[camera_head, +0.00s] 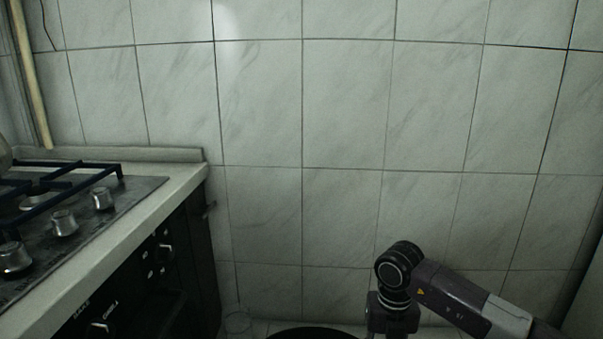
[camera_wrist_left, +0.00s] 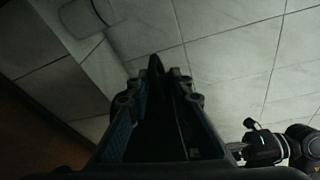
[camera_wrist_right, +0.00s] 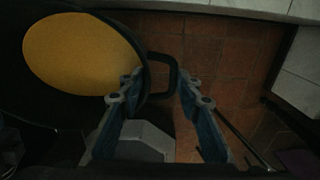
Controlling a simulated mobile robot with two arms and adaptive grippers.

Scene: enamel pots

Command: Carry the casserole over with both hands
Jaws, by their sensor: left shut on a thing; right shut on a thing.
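The casserole is dark outside with a yellow inside (camera_wrist_right: 80,55). In the right wrist view it fills the upper left, and its dark loop handle (camera_wrist_right: 176,72) sticks out to the right. My right gripper (camera_wrist_right: 160,88) is at this handle, one finger on each side, shut on it. In the head view only a dark rim of the casserole (camera_head: 310,333) shows at the bottom edge. My left gripper (camera_wrist_left: 155,92) is shut on a dark part in the left wrist view; the shade hides its shape. The left gripper is out of the head view.
A counter (camera_head: 165,200) with a gas hob (camera_head: 75,215) stands at the left, with a dark oven front below it. A tiled wall (camera_head: 340,110) closes the back. The red-brown tiled floor (camera_wrist_right: 225,60) shows in the right wrist view.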

